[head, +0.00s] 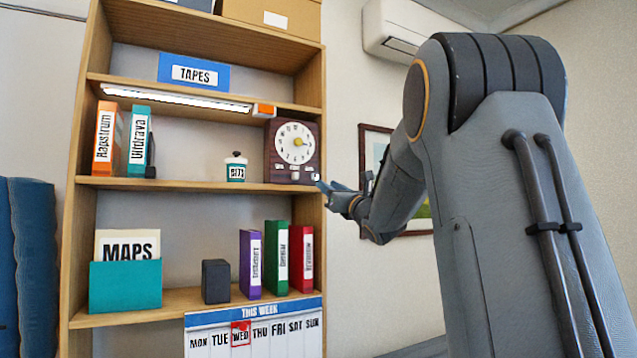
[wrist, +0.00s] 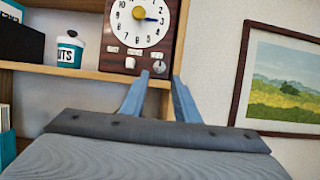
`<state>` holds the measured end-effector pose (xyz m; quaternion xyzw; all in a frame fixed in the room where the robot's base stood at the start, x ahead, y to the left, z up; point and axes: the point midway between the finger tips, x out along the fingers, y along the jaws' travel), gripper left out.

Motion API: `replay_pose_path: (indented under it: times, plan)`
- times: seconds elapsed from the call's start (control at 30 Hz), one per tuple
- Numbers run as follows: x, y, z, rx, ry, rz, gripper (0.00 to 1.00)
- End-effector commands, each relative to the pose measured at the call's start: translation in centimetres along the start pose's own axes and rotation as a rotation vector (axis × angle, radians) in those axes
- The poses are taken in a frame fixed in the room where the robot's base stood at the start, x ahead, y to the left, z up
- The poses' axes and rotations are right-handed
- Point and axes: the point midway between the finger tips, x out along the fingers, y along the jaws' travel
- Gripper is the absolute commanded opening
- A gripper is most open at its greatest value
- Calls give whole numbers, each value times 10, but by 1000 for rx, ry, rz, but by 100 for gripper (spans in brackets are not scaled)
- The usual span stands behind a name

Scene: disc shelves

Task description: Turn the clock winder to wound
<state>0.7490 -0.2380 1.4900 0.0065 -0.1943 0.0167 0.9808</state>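The clock (head: 292,151) is a dark wooden box with a cream dial and a yellow hub, on the middle shelf at its right end. It also shows in the wrist view (wrist: 118,48). Below the dial is a row of small controls. The rightmost is a round pale knob (wrist: 159,67), likely the winder; it shows in the head view too (head: 316,176). Labels under the dial are too small to read. My gripper (wrist: 160,75) is open, its two blue-grey fingers apart, with the knob appearing between the tips. I cannot tell whether they touch it.
A white jar (head: 236,168) stands left of the clock. Orange (head: 107,138) and teal (head: 139,138) binders stand further left. A lamp bar (head: 175,98) hangs above. The shelf's right side panel ends beside the clock. A framed picture (wrist: 285,82) hangs on the wall to the right.

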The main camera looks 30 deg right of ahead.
Motion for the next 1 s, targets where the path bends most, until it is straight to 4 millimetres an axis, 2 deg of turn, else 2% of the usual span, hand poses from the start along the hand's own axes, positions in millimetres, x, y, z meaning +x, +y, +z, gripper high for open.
replay_pose_path:
  times: [0.5,0.7,0.93,1.0]
  plan:
    - [67,1,2,-7,-2,2,28]
    - [76,0,1,-7,-1,1,28]
    - [76,0,1,-7,-1,1,28]
    - [76,0,1,-7,-1,1,18]
